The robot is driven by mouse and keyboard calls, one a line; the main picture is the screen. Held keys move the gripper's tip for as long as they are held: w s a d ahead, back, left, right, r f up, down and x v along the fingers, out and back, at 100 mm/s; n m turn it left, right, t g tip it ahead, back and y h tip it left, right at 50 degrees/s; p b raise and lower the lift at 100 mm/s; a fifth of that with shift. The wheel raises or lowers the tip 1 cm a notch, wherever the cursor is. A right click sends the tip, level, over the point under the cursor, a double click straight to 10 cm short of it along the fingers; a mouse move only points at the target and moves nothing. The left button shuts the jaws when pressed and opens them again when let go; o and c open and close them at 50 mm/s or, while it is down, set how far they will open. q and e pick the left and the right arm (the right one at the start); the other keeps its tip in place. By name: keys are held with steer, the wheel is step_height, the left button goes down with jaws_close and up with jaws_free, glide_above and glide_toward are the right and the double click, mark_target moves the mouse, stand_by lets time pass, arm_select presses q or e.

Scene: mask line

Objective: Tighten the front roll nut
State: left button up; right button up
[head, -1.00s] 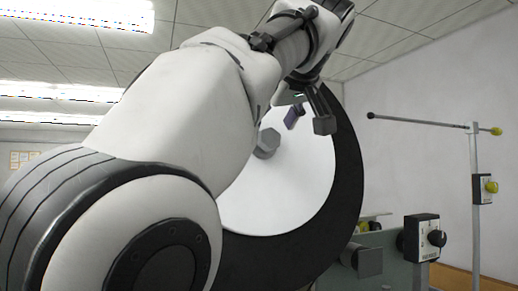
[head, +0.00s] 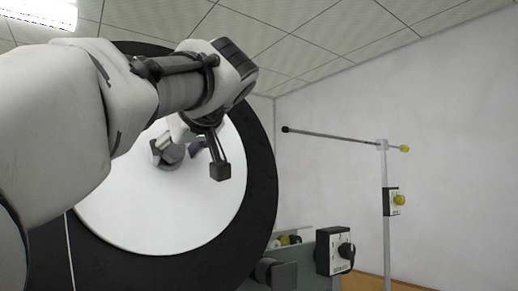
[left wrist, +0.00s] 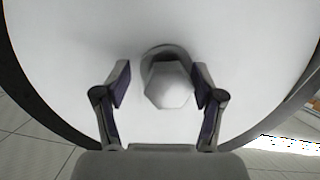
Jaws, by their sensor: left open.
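The front roll is a large disc with a white face (head: 205,225) and a black outer ring (head: 262,190). The grey hexagonal roll nut (head: 172,155) sits at its centre, partly covered by my left gripper (head: 190,160) in the head view. In the left wrist view the nut (left wrist: 168,84) stands between the two fingers of my left gripper (left wrist: 162,84), which is open. The right finger is very near the nut; a wider gap shows at the left finger. I cannot tell whether either finger touches it. My right gripper is not in view.
A grey-green machine frame with a control box and black knob (head: 335,251) stands at lower right. A metal post (head: 385,230) carries a horizontal rod (head: 330,136) and a small box with a yellow knob (head: 394,201).

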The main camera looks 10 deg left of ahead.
arm_select(q)
steer(key=shift+s+a, duration=0.2)
steer(key=shift+s+a+r, duration=0.1)
steer(key=shift+s+r, duration=0.05)
steer(key=shift+s, duration=0.15)
steer(key=c, duration=1.1)
steer(key=shift+w+d, duration=0.1)
steer(key=shift+d, duration=0.1)
steer(key=shift+c, duration=0.2)
steer(key=shift+r, duration=0.1)
steer(key=shift+m+p, duration=0.35)
steer(key=shift+m, duration=0.25)
steer(key=o, duration=1.1)
